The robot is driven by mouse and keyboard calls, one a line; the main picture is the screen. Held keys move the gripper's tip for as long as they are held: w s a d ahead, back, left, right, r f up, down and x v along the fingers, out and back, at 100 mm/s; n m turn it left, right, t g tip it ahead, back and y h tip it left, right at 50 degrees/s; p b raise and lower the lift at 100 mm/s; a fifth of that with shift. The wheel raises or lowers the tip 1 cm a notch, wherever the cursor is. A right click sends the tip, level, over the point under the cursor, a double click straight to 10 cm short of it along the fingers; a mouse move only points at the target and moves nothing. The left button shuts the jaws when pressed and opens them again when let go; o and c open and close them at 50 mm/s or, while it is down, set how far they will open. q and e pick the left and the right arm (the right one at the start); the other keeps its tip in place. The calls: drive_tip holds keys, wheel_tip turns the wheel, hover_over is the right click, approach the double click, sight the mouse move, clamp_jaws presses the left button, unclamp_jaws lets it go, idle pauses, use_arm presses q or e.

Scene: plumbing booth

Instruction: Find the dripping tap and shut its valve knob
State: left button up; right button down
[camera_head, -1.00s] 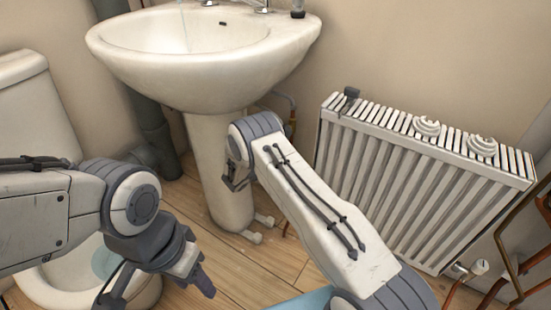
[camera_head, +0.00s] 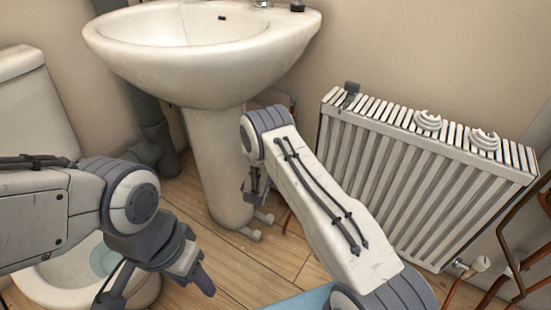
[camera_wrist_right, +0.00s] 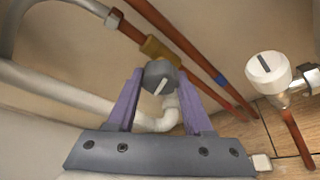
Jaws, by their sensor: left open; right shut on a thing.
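A thin water stream (camera_head: 183,22) falls into the white basin (camera_head: 200,85); its spout is cut off at the top. Part of a tap (camera_head: 262,4) shows at the basin's back edge. In the right wrist view, a dark grey knob (camera_wrist_right: 158,74) with a white mark sits by a brass fitting (camera_wrist_right: 158,47) on a copper pipe. My right gripper (camera_wrist_right: 160,82) is shut on this knob, one purple finger each side. In the head view its fingers are hidden. My left gripper (camera_head: 155,292) is open and empty, low at the left, in front of the toilet.
A white round valve knob (camera_wrist_right: 268,68) with a dark mark is at the right of the wrist view. A white radiator (camera_head: 400,180) stands at right, with copper pipes beside it. The toilet (camera_head: 30,110) is at left. Wooden floor (camera_head: 230,265) shows between.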

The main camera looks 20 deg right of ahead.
drive_tip(key=shift+a+f+m+t+b, duration=0.1)
drive_tip(key=shift+m+t+b, duration=0.75)
drive_tip(key=shift+m, duration=0.95)
drive_tip(key=shift+t, duration=0.25)
drive_tip(key=shift+c, duration=1.5)
unclamp_jaws()
drive_tip(key=p+v, duration=0.4)
drive_tip(key=v, duration=0.6)
drive_tip(key=shift+s+p, duration=0.15)
drive_tip(key=shift+p, duration=0.25)
drive_tip(key=shift+a, duration=0.1)
